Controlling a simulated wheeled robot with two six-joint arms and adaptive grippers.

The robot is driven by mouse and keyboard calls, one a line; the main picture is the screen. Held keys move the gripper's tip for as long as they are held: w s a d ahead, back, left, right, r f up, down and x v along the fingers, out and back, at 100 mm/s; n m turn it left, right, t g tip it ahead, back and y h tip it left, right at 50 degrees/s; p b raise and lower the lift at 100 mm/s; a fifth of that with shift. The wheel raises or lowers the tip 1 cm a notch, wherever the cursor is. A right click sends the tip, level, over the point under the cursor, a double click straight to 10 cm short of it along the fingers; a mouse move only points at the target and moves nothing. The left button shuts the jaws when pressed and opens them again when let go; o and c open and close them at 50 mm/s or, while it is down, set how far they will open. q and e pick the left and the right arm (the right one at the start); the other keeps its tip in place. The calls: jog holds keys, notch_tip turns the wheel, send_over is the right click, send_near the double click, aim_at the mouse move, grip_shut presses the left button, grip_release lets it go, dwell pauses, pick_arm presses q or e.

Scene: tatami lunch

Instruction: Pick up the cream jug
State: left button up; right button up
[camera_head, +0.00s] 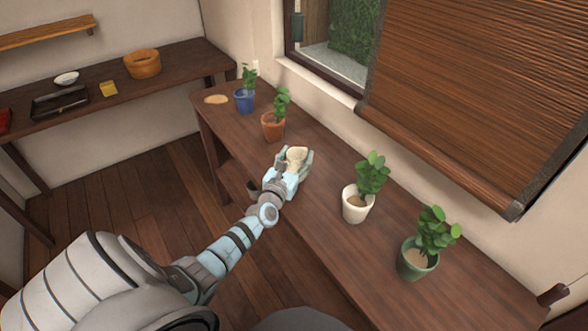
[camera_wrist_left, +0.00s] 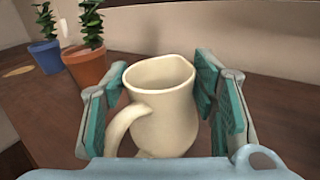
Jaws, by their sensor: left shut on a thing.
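The cream jug (camera_head: 296,156) is at the middle of the long wooden table (camera_head: 315,229) under the window. In the left wrist view the jug (camera_wrist_left: 165,108) is upright, with its handle toward the lower left and its open mouth showing. My left gripper (camera_head: 292,165) is around the jug, one finger on each side, and shut on it. The fingers also show in the wrist view (camera_wrist_left: 160,105). The jug's base is hidden by the gripper, so I cannot tell whether it touches the table. My right gripper is out of view.
A terracotta pot (camera_head: 273,127) and a blue pot (camera_head: 244,101) with plants stand beyond the jug. A white pot (camera_head: 356,204) and a green pot (camera_head: 417,259) stand nearer, to the right. A back-left shelf table (camera_head: 130,95) holds a wooden tub (camera_head: 142,65).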

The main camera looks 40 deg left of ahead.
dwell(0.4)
pick_arm(q)
jog(key=shift+r+p, duration=0.45)
jog(key=shift+p, duration=0.15)
jog(key=shift+c, duration=1.1)
notch_tip(320, 180, up, 17)
jog(key=p, duration=1.4)
jog(key=shift+a, duration=0.1)
